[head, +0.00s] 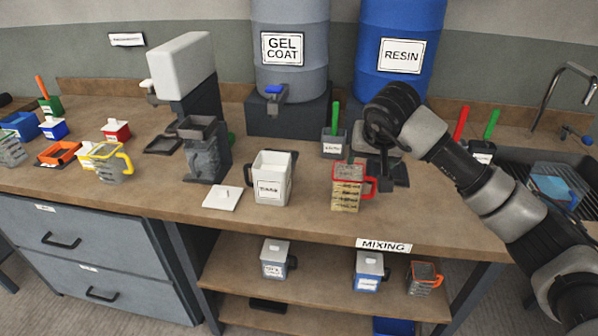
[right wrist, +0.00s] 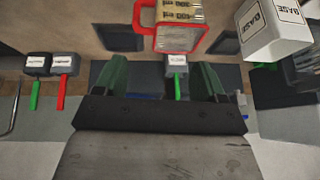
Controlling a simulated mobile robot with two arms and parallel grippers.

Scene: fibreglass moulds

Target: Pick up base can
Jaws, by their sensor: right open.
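The base can (head: 272,180) is a square white can with an open top and a label, standing upright on the bench just left of the middle. It also shows, with "BASE" on its sides, at the top right of the right wrist view (right wrist: 272,32). A white square lid (head: 222,197) lies flat on the bench to its left. My right gripper (head: 385,172) is open and empty, to the right of the can and apart from it. Its two green fingers (right wrist: 162,66) show in the right wrist view. My left gripper is not in view.
A clear measuring cup with red rim and handle (head: 347,187) stands between can and right gripper. A green-handled brush pot (head: 334,143) is behind it. Gel coat (head: 290,85) and resin (head: 400,85) drums stand behind.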

